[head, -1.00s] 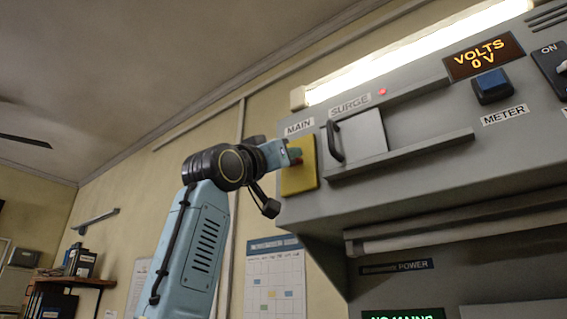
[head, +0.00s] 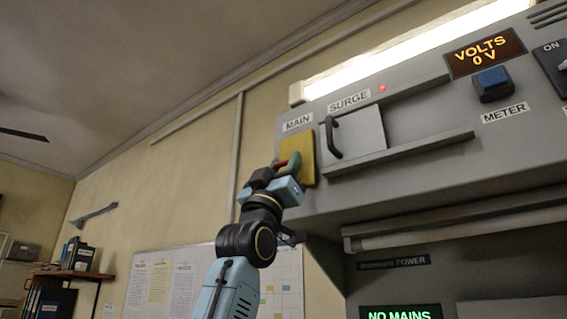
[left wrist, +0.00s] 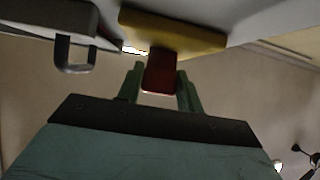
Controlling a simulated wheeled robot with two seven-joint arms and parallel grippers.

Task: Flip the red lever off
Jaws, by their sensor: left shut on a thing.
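The red lever (left wrist: 160,72) stands out from its yellow plate (head: 298,157), under the MAIN label on the grey console. My left gripper (head: 285,165) is at the lower part of that plate, reaching up from below. In the left wrist view its green fingers stand on either side of the lever, shut on it. In the head view only a little red shows between the fingers; the gripper hides the rest of the lever. My right gripper is in neither view.
Right of the plate are a black handle (head: 333,137) on a pale SURGE panel and a projecting ledge (head: 400,153). The VOLTS display (head: 484,52) reads 0 V above a blue METER button (head: 492,84). A green NO MAINS sign (head: 400,314) is lit below.

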